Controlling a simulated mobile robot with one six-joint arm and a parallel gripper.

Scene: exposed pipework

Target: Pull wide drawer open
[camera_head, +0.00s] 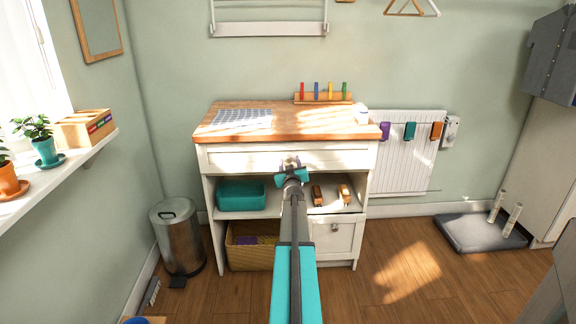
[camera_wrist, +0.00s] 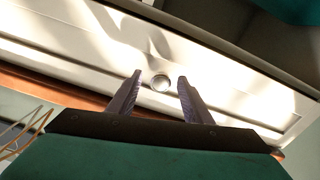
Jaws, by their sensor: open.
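The wide drawer (camera_head: 240,159) is a white panel just under the wooden worktop of a white cabinet, and it looks shut. My gripper (camera_head: 291,170) is in front of the drawer's middle and covers most of the knob in the head view.
The worktop (camera_head: 290,121) overhangs the drawer. Below are a shelf with a teal box (camera_head: 241,195) and brown shoe-like items (camera_head: 330,194), a basket (camera_head: 254,255) and a small cupboard door (camera_head: 335,237). A metal bin (camera_head: 178,238) stands left.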

